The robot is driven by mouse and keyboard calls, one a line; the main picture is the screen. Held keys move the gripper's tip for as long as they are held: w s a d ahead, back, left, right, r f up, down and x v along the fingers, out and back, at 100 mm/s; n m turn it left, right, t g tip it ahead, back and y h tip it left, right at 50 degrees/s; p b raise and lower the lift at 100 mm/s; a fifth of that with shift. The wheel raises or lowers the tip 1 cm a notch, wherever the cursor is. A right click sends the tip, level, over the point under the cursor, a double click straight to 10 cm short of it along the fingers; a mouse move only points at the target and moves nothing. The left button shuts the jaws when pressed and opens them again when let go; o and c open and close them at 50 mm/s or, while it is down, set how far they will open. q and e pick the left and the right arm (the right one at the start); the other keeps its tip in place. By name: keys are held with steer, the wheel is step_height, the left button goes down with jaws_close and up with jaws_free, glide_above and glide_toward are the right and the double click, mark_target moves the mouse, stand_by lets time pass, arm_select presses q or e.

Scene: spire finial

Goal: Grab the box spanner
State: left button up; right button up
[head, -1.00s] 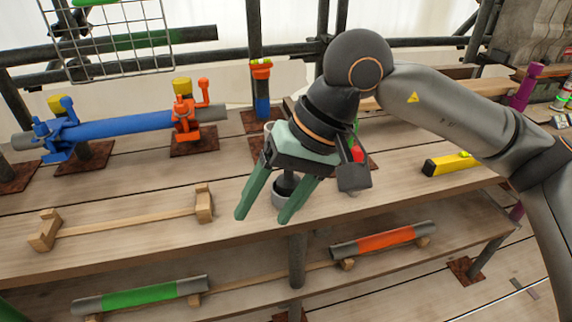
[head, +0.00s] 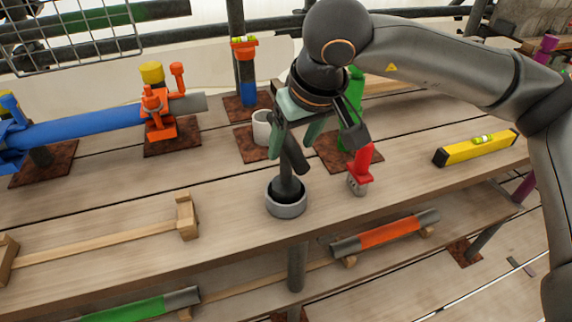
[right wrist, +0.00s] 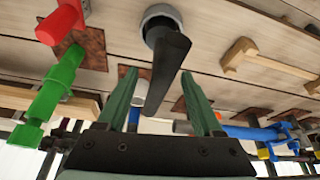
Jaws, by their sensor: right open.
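A dark tool (head: 287,180), which appears to be the box spanner, stands in a round grey pot (head: 286,209) on the wooden bench. Its dark handle leans up towards my right gripper. My right gripper (head: 296,141) has green fingers, is open and hangs at the handle's upper part. In the right wrist view the handle (right wrist: 165,65) rises from the pot (right wrist: 160,12) and reaches between the spread fingers (right wrist: 158,76). I cannot tell whether they touch it. My left gripper is not in view.
A red tool (head: 361,165) with a grey end stands right of the pot. A white cup (head: 262,128) stands behind it. A yellow spirit level (head: 476,147) lies at right. A wooden rest (head: 100,244) and a clamped blue pipe (head: 85,127) are at left. The bench front is clear.

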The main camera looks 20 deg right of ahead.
mark_target(286, 172)
steer(key=x, duration=0.5)
steer(key=shift+w+a+f, duration=0.1)
steer(key=shift+w, duration=0.05)
jaws_close()
stand_by(0.4)
stand_by(0.9)
